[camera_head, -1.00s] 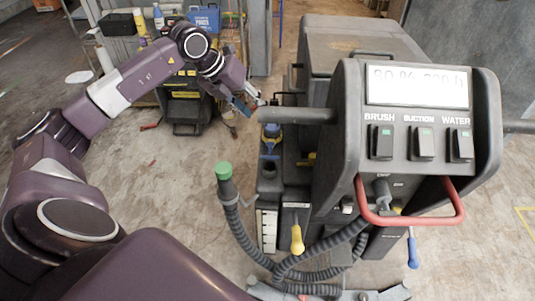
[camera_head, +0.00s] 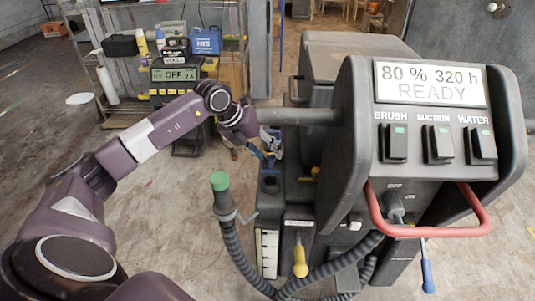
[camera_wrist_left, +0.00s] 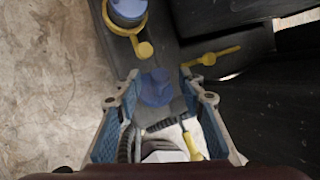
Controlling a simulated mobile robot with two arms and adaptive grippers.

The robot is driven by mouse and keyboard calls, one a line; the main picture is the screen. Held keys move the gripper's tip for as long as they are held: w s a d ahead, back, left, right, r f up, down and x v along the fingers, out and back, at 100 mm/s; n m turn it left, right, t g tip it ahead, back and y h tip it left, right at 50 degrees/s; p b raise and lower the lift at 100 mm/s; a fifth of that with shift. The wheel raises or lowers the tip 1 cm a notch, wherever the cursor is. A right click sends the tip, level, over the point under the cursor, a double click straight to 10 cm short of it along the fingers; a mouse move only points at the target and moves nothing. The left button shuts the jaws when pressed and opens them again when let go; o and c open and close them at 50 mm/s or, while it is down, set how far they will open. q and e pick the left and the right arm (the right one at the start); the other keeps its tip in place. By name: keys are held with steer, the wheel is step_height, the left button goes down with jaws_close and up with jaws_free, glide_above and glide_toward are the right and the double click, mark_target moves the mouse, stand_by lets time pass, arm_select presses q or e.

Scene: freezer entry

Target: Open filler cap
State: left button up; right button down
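The floor-cleaning machine (camera_head: 345,60) stands right of centre, with blue fittings on its left side, partly hidden by my gripper in the head view. In the left wrist view, a blue cap-like part (camera_wrist_left: 155,88) stands between my spread fingers, with no clear contact. A second blue cap (camera_wrist_left: 128,10), with a yellow collar and tab, sits at the top edge beyond the fingertips. I cannot tell for sure which is the filler cap. My left gripper (camera_head: 264,152) is open over this side; its blue-padded fingers (camera_wrist_left: 160,78) also show in the wrist view. My right gripper is out of view.
A grey hose with a green end (camera_head: 219,181) rises at the front left of the machine. A yellow handle (camera_head: 300,262) and red bar (camera_head: 430,230) are at the front. A charger-like unit (camera_head: 178,75) and shelf stand behind.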

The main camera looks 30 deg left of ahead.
arm_select(q)
steer(key=shift+w+f, duration=0.15)
steer(key=shift+f, duration=0.15)
jaws_close()
stand_by(0.3)
